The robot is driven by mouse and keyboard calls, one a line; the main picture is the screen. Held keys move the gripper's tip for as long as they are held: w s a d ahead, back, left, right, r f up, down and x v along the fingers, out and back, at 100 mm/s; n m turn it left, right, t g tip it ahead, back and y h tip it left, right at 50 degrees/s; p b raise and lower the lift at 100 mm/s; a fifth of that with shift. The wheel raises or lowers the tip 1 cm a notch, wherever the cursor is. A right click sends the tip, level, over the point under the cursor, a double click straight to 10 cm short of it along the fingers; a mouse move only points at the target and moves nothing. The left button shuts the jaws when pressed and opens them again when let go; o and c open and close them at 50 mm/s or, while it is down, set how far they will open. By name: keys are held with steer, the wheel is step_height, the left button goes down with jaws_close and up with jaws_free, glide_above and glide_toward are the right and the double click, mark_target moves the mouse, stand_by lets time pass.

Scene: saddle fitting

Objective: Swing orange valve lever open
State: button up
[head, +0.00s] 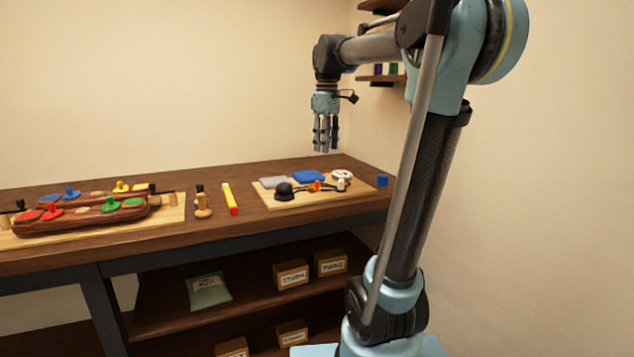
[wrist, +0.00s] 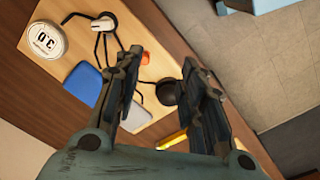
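The orange valve lever (head: 315,186) is a small orange part on a light wooden board (head: 290,201) at the right end of the bench. In the wrist view the orange part (wrist: 145,58) shows between my fingers, partly behind the left one. My gripper (head: 326,146) hangs fingers-down, well above the board and apart from it. In the wrist view its two sides (wrist: 160,85) are spread open with nothing between them. Whether the lever stands open or closed is too small to tell.
On the board are a black ball (head: 284,190), a blue block (head: 309,177), a grey block (head: 273,182) and a white round dial (wrist: 45,40). A yellow-red stick (head: 230,199) lies left of it. Red-brown trays (head: 85,222) stand further left. Shelves hang behind my arm.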

steer(key=w+a+r+n, duration=0.2)
steer(key=w+r, duration=0.1)
steer(key=w, duration=0.2)
step_height(320, 180, down, 17)
steer(key=shift+a+r, duration=0.1)
stand_by(0.5)
jaws_close()
